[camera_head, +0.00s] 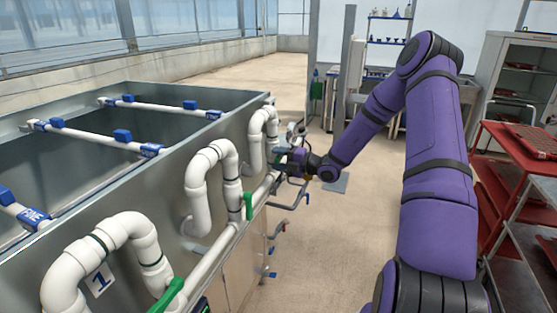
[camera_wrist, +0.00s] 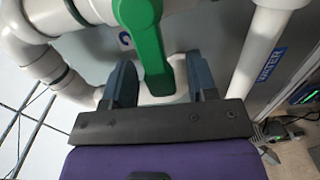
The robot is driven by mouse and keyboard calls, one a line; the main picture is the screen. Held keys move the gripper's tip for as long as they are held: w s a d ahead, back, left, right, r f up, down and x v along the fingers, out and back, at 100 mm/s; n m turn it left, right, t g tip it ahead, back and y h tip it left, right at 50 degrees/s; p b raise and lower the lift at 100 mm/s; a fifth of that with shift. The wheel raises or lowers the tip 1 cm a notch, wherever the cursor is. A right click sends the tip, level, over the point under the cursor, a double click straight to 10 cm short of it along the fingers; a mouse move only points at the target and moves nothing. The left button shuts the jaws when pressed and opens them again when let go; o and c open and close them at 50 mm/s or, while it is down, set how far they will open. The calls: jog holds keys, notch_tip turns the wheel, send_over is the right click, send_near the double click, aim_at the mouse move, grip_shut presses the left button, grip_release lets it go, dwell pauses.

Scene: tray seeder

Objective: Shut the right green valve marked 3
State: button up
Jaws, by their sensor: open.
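In the wrist view a green valve handle (camera_wrist: 148,45) hangs from white pipework, between the two dark fingers of my gripper (camera_wrist: 160,82). The fingers are apart, one on each side of the handle; whether either touches it I cannot tell. Two other green handles, a middle one (camera_head: 248,206) and a near one (camera_head: 170,296), show on the pipe.
The grey metal tank (camera_head: 245,118) with white looped pipes (camera_head: 196,178) stands left of my arm. A plate marked 1 (camera_head: 100,281) is by the nearest loop. A red shelf cart (camera_head: 500,140) stands to the right. The floor between (camera_head: 350,215) is mostly clear.

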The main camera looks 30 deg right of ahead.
jog(key=v, duration=1.1)
jog(key=shift+w, duration=0.1)
jog(key=s+a+r+n+g+h, duration=0.1)
jog(key=s+a+r+n+g, duration=0.55)
jog(key=a+n, duration=0.45)
jog(key=s+a+r+n+g, duration=0.55)
jog(key=a+r+n, duration=0.2)
jog(key=n, duration=0.55)
jog(key=s+a+r+n+t+h, duration=0.1)
jog(key=s+r+n+h, duration=0.4)
jog(key=s+n, duration=0.5)
jog(key=s+a+r+n+t+h, duration=0.1)
jog(key=s+r+n+h, duration=0.4)
jog(key=s+n, duration=0.5)
jog(key=r+n+t, duration=0.1)
jog(key=r+n, duration=0.1)
jog(key=shift+n, duration=0.3)
